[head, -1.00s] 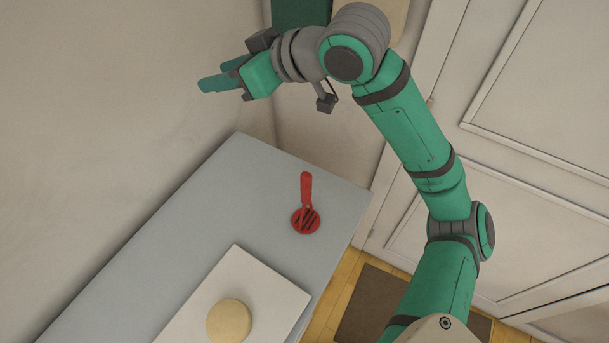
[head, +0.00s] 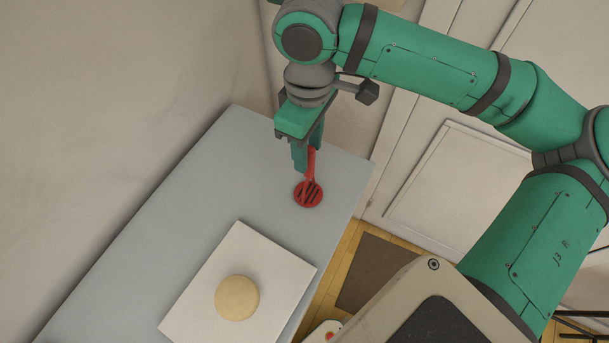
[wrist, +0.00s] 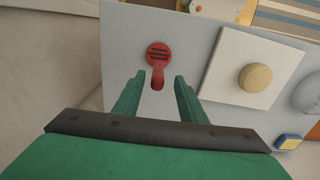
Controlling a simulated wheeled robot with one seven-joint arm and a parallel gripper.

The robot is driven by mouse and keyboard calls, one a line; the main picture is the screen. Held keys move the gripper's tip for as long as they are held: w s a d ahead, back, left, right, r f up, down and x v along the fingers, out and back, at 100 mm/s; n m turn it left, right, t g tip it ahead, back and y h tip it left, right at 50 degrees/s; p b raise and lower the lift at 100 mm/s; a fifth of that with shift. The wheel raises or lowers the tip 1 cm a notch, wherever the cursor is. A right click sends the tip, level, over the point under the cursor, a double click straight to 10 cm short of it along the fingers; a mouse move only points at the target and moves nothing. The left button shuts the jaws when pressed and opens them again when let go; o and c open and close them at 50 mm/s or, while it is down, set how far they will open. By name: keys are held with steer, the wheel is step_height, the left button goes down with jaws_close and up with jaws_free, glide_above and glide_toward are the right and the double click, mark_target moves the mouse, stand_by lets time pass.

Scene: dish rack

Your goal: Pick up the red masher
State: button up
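The fingers are apart and hold nothing. I cannot tell the exact height of the fingertips above the counter.
A white board (head: 207,295) with a round tan item (head: 237,298) lies on the counter nearer me. The wrist view also shows a blue and yellow item (wrist: 288,142) and a pale round dish (wrist: 308,92). A wall stands left of the counter.

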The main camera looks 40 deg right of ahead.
mark_target(309, 167)
steer(key=shift+s+d+f, duration=0.15)
steer(key=shift+f, duration=0.3)
steer(key=shift+s+d+f, duration=0.1)
steer(key=shift+f, duration=0.3)
steer(key=shift+w+f, duration=0.2)
steer(key=shift+f, duration=2.5)
steer(key=shift+w+a, duration=0.1)
steer(key=shift+w, duration=0.05)
steer(key=shift+w, duration=0.1)
steer(key=c, duration=0.9)
jaws_close()
